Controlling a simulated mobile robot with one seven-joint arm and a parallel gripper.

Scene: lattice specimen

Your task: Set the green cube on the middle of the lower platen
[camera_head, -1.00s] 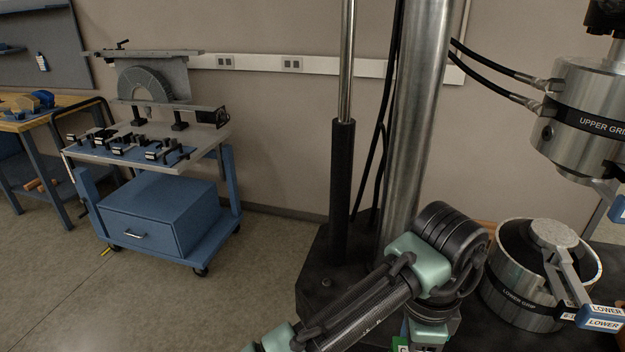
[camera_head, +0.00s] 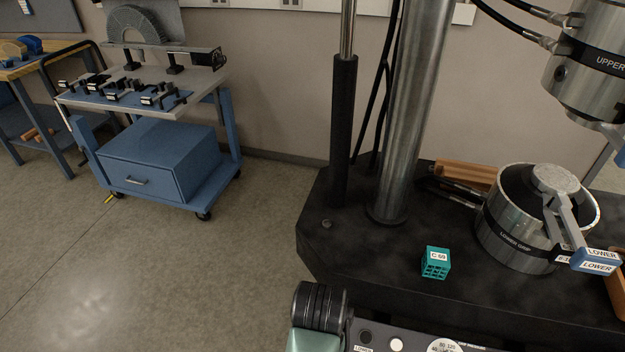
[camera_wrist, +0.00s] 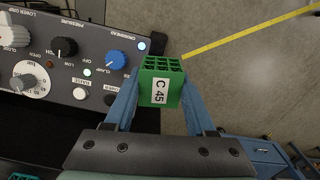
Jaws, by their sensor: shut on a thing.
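In the wrist view, my gripper (camera_wrist: 160,92) is shut on the green lattice cube (camera_wrist: 172,76), with one blue finger on each side. The cube has a white label reading C 45, and its open lattice shows at the top. In the head view, the lower platen (camera_head: 557,179) is a pale round disc above the lower grip cylinder, with nothing on it. My gripper and the green cube are not visible in the head view.
A teal cube labelled C 69 (camera_head: 436,262) sits on the black machine base (camera_head: 380,245). The upper grip (camera_head: 590,70) hangs above the platen. A steel column (camera_head: 410,110) stands left of it. A control panel (camera_wrist: 85,65) lies beside the held cube in the wrist view.

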